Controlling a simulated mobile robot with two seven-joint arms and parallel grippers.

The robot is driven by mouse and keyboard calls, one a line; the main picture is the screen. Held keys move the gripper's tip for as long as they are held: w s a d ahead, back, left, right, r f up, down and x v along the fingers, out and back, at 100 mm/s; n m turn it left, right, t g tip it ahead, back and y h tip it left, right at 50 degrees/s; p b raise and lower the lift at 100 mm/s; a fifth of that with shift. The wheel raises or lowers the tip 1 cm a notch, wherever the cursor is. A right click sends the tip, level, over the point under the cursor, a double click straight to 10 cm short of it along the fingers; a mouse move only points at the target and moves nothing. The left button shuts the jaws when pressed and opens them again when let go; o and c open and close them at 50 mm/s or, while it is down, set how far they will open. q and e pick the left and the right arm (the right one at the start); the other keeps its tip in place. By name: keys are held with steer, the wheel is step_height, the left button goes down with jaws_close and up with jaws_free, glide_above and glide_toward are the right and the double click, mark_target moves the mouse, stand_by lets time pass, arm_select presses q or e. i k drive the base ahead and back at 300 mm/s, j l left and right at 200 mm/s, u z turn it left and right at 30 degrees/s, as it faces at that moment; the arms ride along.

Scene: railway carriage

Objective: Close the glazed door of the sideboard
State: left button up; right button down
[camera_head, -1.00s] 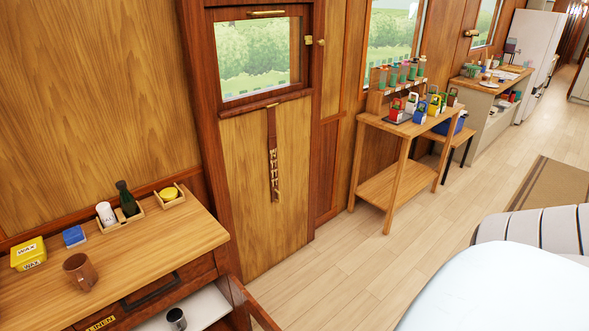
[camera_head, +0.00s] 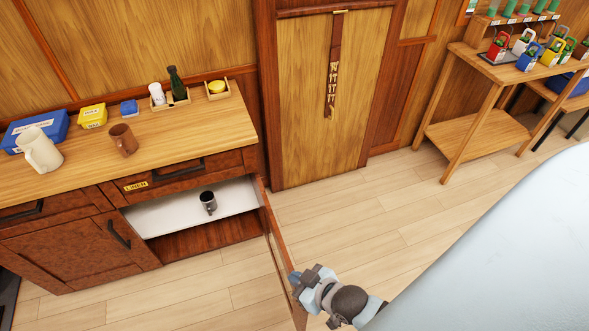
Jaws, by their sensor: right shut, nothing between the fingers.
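The sideboard (camera_head: 190,150) stands at the left in the head view. Its glazed door (camera_head: 269,218) is wide open, swung out from the right end of the cabinet and seen nearly edge-on. The open compartment shows a white shelf (camera_head: 165,219) with a dark metal mug (camera_head: 208,203) on it. My right gripper (camera_head: 297,283) is shut and empty, at the outer part of the door on its right side. I cannot tell whether it touches the door. My left gripper is not in view.
A brown mug (camera_head: 123,140), a cream jug (camera_head: 39,150), boxes and small trays stand on the sideboard top. The floor (camera_head: 335,215) between is clear. A pale, rounded surface fills the lower right.

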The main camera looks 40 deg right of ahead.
mark_target(285, 260)
steer(key=k+l+u, duration=0.1)
steer(key=l, duration=0.3)
steer(key=k+l, duration=0.2)
steer(key=l, duration=0.25)
steer(key=k+l+u, duration=0.15)
steer(key=l, duration=0.25)
steer(key=k+l+u, duration=0.1)
steer(key=l, duration=0.3)
steer(key=k+l+u, duration=0.1)
steer(key=k+l, duration=0.25)
steer(key=l, duration=0.2)
steer(key=k+l, duration=0.1)
steer(key=l, duration=0.25)
steer(key=l+z, duration=0.25)
steer(key=l, duration=0.5)
